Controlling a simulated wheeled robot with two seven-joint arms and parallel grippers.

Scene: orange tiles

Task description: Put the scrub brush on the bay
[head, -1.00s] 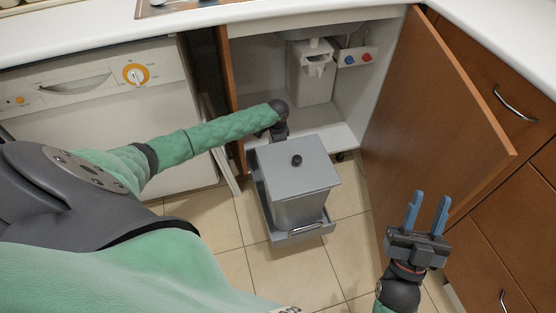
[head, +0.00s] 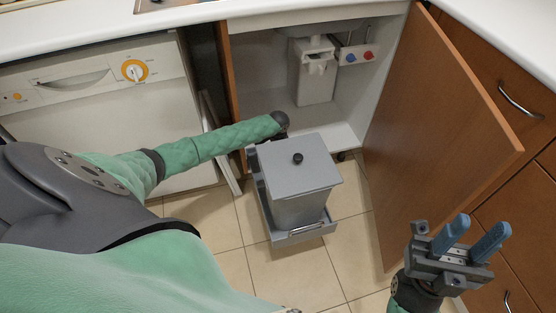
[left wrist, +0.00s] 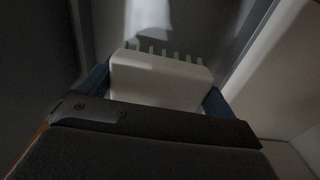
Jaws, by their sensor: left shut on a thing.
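The scrub brush (left wrist: 160,80), a pale block with a row of green bristles along its far edge, shows in the left wrist view. My left gripper (left wrist: 155,86) is shut on it, a blue finger at each side. In the head view the left hand and brush are hidden behind the grey bin, near the cabinet's front edge. The open cabinet bay (head: 337,136) under the counter has a pale floor and walls. No other thing in view is clearly marked as the bay. My right gripper (head: 482,226) is open and empty at the lower right, beside the door.
A grey lidded bin (head: 303,173) on a pull-out tray (head: 305,235) stands in front of the cabinet. The brown door (head: 435,130) is swung open at the right. A white container (head: 312,80) and a valve plate (head: 356,56) are at the cabinet's back.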

